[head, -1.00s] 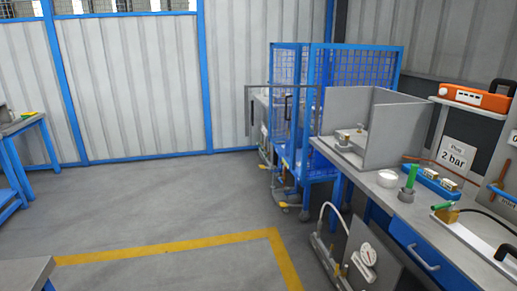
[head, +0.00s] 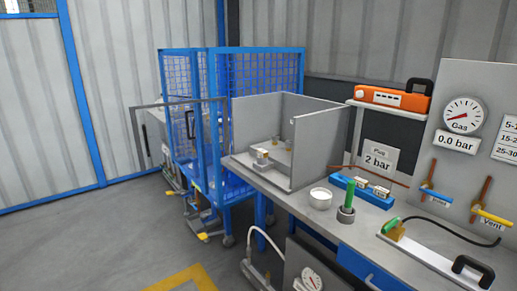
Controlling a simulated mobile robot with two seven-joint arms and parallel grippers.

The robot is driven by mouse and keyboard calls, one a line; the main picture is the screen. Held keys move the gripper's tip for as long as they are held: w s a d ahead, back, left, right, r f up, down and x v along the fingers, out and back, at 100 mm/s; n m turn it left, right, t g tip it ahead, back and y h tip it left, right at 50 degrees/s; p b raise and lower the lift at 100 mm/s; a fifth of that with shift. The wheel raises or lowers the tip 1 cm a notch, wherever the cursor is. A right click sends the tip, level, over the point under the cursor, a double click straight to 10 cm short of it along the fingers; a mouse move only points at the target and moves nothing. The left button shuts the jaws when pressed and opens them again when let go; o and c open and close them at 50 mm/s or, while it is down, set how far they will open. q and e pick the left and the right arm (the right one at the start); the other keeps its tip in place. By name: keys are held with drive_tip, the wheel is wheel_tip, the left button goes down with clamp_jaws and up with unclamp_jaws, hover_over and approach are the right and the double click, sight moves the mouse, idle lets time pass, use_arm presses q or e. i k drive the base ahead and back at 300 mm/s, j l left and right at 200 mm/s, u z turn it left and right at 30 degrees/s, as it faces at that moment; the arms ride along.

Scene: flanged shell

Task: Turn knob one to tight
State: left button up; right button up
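No part that I can surely tell as knob one shows in the head view. Small metal fittings (head: 262,158) stand inside a grey three-sided enclosure (head: 318,150) on the bench, too small to make out. A blue-handled lever (head: 434,195) and a yellow-handled lever (head: 491,216), the latter by a "Vent" label, are on the grey panel (head: 470,85) at the right. The round gas gauge (head: 463,115) above them has a 0.0 bar sign (head: 454,142) under it. Neither of my grippers is in view.
The grey bench (head: 300,201) holds a white bowl (head: 320,199), a green-handled tool (head: 350,196), a blue block (head: 372,194) and a black-handled plate (head: 430,255). A blue mesh cage (head: 265,75) on castors stands left of it. The floor (head: 90,245) at left is clear.

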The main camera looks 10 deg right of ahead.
sight(275, 137)
drive_tip(key=i+j+z, duration=0.45)
drive_tip(key=i+j+u, duration=0.45)
drive_tip(key=i+l, duration=0.05)
